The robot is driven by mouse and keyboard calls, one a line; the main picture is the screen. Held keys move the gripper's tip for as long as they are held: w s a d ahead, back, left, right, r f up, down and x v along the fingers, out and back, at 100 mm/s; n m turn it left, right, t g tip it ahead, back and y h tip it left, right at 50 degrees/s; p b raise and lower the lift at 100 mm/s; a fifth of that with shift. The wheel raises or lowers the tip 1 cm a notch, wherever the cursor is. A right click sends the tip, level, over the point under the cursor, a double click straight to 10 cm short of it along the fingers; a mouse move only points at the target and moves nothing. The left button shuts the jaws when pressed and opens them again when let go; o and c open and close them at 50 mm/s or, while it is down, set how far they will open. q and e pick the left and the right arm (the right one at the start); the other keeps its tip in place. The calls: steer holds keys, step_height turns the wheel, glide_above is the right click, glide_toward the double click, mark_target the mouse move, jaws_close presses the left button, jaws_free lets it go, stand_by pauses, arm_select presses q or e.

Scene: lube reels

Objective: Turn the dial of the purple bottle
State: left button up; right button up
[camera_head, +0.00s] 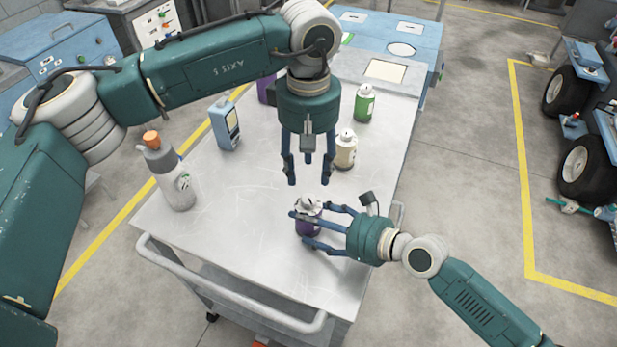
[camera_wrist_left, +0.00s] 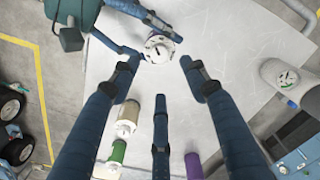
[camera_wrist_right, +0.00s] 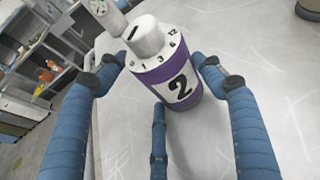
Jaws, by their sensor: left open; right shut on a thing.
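The purple bottle (camera_head: 304,229) stands upright near the front middle of the cart top. It has a white top with a dial; the dial (camera_wrist_left: 158,47) shows from above in the left wrist view. In the right wrist view the bottle (camera_wrist_right: 163,80) has a purple band, a label with a "2", and numbers around its top. My right gripper (camera_head: 311,222) comes from the right and is shut on the bottle's body. My left gripper (camera_head: 306,180) points down, open and empty, above the bottle and slightly behind it, apart from the dial.
Behind stand a cream bottle (camera_head: 346,152), a green bottle (camera_head: 364,105), a blue device (camera_head: 224,124) and another purple bottle (camera_head: 266,91), partly hidden by my left arm. A grey bottle with an orange cap (camera_head: 172,178) is at left. The cart's front surface (camera_head: 240,235) is clear.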

mark_target(309, 198)
arm_select(q)
step_height(309, 198, down, 9)
steer(key=m, duration=0.3)
steer(key=shift+s, duration=0.1)
stand_by(0.4)
jaws_close()
